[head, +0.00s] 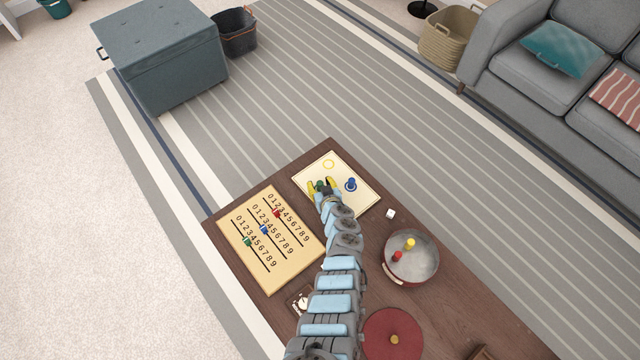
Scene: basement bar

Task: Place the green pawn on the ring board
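The ring board (349,205) is a cream board at the table's far end. A yellow ring mark (328,164) shows bare near its far corner. A blue pawn (351,184) stands upright on its right part. My gripper (322,186), with yellow fingertips, is over the left part of the board. The green pawn (319,185) shows between the fingertips, partly hidden by my gripper. I cannot tell whether the fingers grip it or whether its base touches the board.
A number board (283,262) with red, blue and green markers lies to the left. A white die (390,213) and a round pan (423,262) holding a red and a yellow pawn are to the right. A red round lid (393,333) lies nearer.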

